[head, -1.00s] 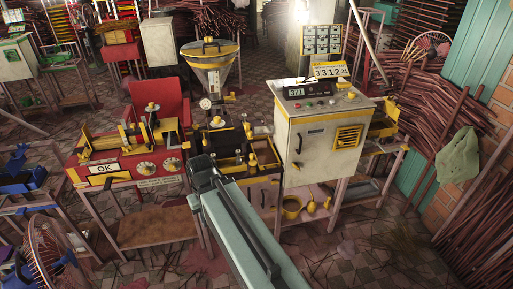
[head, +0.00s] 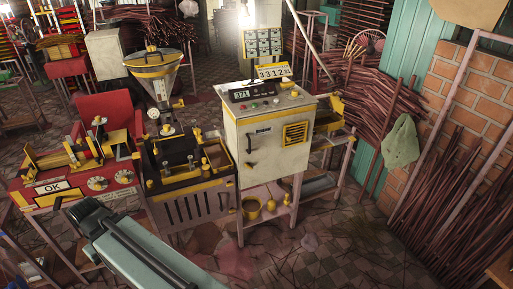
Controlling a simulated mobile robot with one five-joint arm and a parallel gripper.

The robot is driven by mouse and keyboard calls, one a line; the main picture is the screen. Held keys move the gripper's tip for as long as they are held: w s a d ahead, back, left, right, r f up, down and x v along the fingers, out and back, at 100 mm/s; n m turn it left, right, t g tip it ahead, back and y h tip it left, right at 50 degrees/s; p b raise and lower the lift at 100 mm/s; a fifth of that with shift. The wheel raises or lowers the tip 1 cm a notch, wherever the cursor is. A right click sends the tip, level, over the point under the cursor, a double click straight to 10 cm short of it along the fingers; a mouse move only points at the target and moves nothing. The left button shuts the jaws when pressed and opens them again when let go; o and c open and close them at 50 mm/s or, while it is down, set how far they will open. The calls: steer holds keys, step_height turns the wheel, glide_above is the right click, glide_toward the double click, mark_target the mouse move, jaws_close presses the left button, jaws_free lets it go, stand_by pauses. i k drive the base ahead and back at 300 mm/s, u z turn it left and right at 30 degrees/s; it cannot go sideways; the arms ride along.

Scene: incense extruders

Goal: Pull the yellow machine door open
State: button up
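The yellow-trimmed machine (head: 240,118) is a worn white cabinet on a stand, right of the picture's middle in the head view. Its front door (head: 268,150) looks shut. The door has a dark upright handle (head: 250,143) near its left edge and a yellow slatted vent (head: 295,134) on its right. My teal arm reaches in from the bottom, left of the machine and apart from its door in the picture. My gripper does not show; only the arm's link and its dark far end are visible.
A dark bench unit (head: 195,205) with yellow fittings stands directly left of the machine. A red machine (head: 70,185) stands farther left. Bundled sticks (head: 360,100) and a brick wall (head: 465,85) are on the right. The tiled floor (head: 330,240) in front is mostly open.

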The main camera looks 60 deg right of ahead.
mark_target(260, 137)
steer(key=k, duration=1.15)
steer(key=z, duration=0.5)
steer(key=i, duration=1)
steer(key=u, duration=0.05)
